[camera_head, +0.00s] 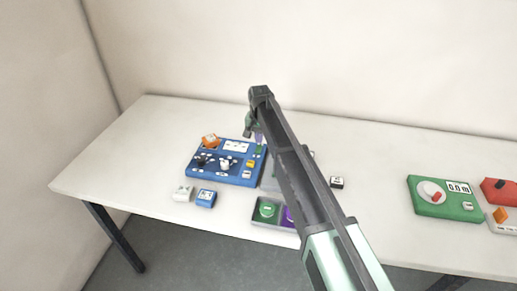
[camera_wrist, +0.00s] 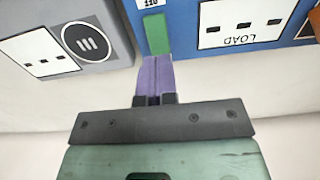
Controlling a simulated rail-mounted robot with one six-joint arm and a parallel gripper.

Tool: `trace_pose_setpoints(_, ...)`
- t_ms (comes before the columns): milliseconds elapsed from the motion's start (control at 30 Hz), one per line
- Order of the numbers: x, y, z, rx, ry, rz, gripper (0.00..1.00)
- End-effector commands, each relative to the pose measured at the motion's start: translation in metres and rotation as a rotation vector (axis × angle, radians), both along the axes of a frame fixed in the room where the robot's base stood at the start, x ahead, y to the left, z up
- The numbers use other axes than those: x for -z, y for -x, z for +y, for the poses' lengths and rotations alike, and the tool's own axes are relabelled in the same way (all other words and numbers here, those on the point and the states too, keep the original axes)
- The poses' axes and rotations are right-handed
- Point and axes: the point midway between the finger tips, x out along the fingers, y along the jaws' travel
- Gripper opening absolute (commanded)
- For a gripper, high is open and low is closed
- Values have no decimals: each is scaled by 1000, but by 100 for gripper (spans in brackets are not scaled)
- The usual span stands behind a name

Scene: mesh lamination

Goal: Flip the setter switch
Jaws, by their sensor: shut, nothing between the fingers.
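The blue panel (camera_head: 225,176) lies on the table; its edge fills the top of the wrist view (camera_wrist: 186,20). A green bar-shaped part (camera_wrist: 157,33), which looks like a switch, sits on it beside a small label reading OFF (camera_wrist: 150,3), upside down here. It also shows near the panel's right corner in the head view (camera_head: 260,149). My gripper (camera_wrist: 155,60) has its purple fingers shut and empty, with the tips right at the near end of the green part. I cannot tell whether they touch it. In the head view, my gripper (camera_head: 258,137) is over that corner.
A white plate marked LOAD (camera_wrist: 242,22) is on the blue panel. A grey unit (camera_wrist: 98,62) with a round striped disc stands close beside it. Small white (camera_head: 183,193) and blue (camera_head: 206,198) blocks lie in front. A green device (camera_head: 420,207) stands far right.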

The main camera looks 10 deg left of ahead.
Motion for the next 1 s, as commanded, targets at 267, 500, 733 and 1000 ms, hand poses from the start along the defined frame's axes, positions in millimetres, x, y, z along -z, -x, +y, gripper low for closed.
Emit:
trace_pose_setpoints(267,0,0,0,0,0,0,0)
trace_pose_setpoints(500,3,0,0,0,0,0,0)
trace_pose_setpoints(733,7,0,0,0,0,0,0)
trace_pose_setpoints(1000,11,0,0,0,0,0,0)
